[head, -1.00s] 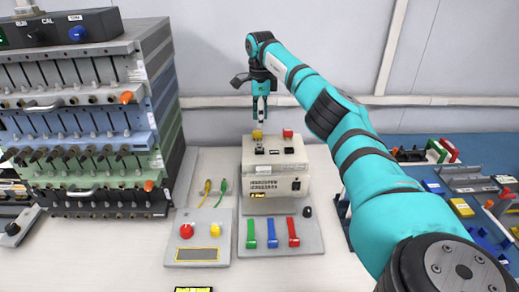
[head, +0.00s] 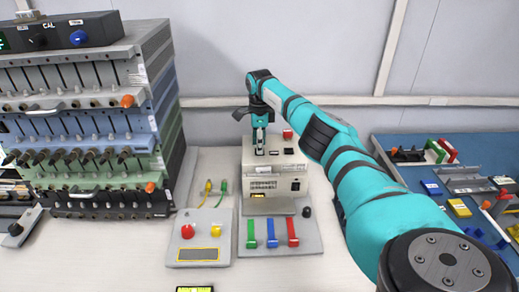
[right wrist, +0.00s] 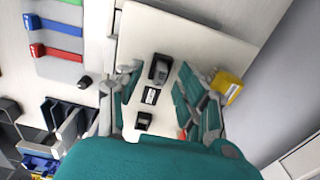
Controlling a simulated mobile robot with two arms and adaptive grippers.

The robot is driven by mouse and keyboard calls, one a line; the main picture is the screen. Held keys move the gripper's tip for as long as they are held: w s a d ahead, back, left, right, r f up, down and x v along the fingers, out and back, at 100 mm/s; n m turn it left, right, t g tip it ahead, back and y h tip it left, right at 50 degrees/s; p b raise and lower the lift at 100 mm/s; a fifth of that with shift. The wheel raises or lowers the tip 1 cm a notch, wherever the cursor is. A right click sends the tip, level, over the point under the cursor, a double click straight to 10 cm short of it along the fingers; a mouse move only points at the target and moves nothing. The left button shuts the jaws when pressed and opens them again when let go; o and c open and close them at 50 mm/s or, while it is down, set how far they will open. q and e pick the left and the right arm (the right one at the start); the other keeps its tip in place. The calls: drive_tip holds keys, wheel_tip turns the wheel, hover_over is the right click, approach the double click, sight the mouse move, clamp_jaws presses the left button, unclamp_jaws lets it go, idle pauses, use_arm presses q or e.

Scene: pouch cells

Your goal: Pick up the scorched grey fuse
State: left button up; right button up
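The fuse appears to be the dark grey block (right wrist: 160,69) on top of the cream instrument box (head: 275,182), standing in a black holder. It shows best in the right wrist view; scorch marks are too small to tell. My right gripper (head: 260,150) is lowered over the left part of the box top in the head view. In the right wrist view its fingers (right wrist: 158,86) are apart, one on each side of the grey block, with gaps between. A second black holder (right wrist: 143,121) sits nearby. My left gripper is not in view.
In front lies a panel with green, blue and red levers (head: 272,235). A tall instrument rack (head: 85,120) stands left; a blue mat (head: 450,150) with parts lies right.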

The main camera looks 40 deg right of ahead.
clamp_jaws()
